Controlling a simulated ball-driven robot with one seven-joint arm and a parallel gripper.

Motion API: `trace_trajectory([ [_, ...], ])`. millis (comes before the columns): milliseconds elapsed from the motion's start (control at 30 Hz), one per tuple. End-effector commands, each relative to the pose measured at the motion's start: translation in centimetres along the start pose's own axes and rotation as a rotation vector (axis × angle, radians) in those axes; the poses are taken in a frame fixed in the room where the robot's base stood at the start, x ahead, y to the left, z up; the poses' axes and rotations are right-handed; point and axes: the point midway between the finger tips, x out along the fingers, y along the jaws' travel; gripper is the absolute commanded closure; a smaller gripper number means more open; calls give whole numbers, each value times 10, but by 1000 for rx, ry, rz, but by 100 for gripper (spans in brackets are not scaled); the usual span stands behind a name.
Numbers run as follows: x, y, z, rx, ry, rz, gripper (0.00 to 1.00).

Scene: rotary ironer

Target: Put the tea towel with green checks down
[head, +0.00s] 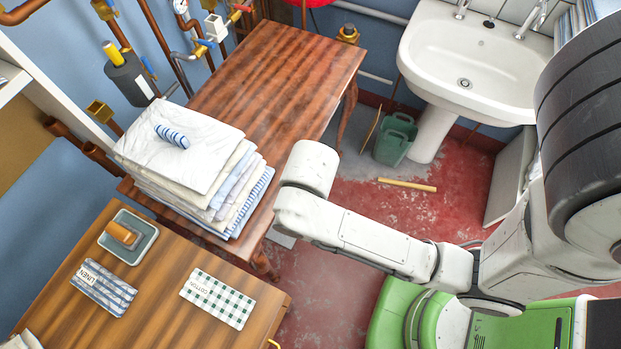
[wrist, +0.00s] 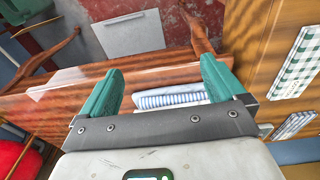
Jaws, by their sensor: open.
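The tea towel with green checks (head: 217,299) lies flat and folded on the near wooden table (head: 170,318), close to its right edge, with a "COTTON" label on it. Part of it also shows at the right edge of the wrist view (wrist: 293,65). My gripper (wrist: 162,82) is open, with its two green fingers apart and nothing held. It is away from the checked towel, which lies to the right of the fingers in the wrist view. The fingers are not visible in the head view.
A blue-striped "LINEN" towel (head: 103,288) and a tray (head: 146,246) holding an amber block lie left of the checked towel. Folded linens (head: 180,160) topped by a striped roll stand on the far table (head: 285,65). A sink (head: 455,55) and green can (head: 395,139) are beyond.

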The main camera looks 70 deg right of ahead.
Motion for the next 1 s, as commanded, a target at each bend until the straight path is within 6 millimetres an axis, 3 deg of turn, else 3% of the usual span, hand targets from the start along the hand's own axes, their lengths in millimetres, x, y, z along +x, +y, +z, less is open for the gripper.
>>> trace_trajectory([
  [100, 2, 20, 25, 13, -8, -5, 3],
  [233, 2, 28, 36, 13, -8, -10, 3],
  [533, 2, 28, 38, 9, -8, -11, 3],
  [733, 20, 27, 39, 10, -8, -15, 3],
  [1000, 20, 27, 39, 10, -8, -15, 3],
])
